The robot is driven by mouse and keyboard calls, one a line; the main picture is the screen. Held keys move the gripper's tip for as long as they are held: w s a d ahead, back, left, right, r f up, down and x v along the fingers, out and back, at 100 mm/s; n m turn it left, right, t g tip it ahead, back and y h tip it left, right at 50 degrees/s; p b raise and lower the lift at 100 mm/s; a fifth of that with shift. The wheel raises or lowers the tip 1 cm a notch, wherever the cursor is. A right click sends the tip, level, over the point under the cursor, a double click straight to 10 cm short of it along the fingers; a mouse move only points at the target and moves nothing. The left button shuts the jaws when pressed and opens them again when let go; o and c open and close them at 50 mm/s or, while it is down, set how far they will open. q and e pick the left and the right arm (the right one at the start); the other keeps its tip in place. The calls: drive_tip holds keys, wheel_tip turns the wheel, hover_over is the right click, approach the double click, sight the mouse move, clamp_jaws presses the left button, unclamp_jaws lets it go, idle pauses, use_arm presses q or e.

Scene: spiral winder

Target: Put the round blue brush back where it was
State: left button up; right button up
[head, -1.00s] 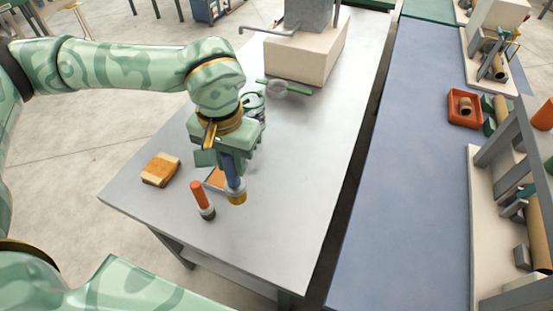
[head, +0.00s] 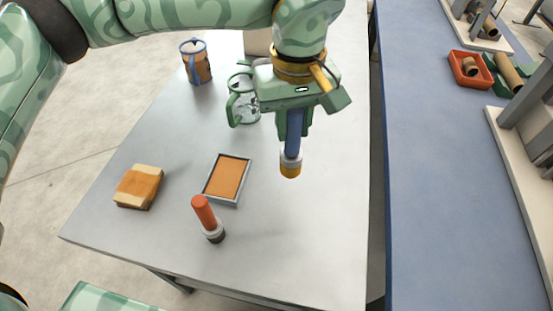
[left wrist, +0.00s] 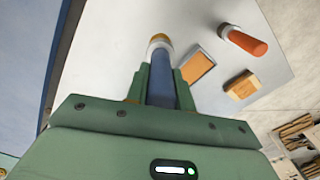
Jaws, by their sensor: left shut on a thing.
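The round blue brush (head: 292,138) has a blue handle, a pale collar and a yellow-orange tip that points down. My left gripper (head: 293,122) is shut on its handle and holds it over the right part of the grey table. In the left wrist view the brush (left wrist: 162,75) stands between the fingers of my left gripper (left wrist: 160,88). It looks clear of the table top, though the exact height is hard to tell. A green wire-like holder (head: 243,103) stands behind and left of the gripper, partly hidden by it. My right gripper is not in view.
A round red-handled brush (head: 207,217) stands at the front of the grey table (head: 270,250). An orange-filled tray (head: 228,178), a wood-and-orange block (head: 138,187) and a tan mug-like container (head: 196,62) are also there. A blue bench (head: 440,180) lies right, across a gap.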

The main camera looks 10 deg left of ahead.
use_arm(q)
drive_tip(key=shift+w+f, duration=0.25)
drive_tip(key=shift+w, duration=0.15)
drive_tip(key=w+a+f+b, duration=0.6)
drive_tip(key=w+f, duration=0.5)
drive_tip(key=f, duration=0.1)
drive_tip(key=shift+w+f, duration=0.25)
drive_tip(key=shift+w, duration=0.1)
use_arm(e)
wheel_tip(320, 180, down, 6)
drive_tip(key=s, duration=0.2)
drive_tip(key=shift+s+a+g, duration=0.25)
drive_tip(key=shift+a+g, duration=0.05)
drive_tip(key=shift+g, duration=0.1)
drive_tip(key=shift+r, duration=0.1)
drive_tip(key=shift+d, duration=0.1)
use_arm(q)
drive_tip(key=o, duration=1)
drive_tip(key=shift+f, duration=0.1)
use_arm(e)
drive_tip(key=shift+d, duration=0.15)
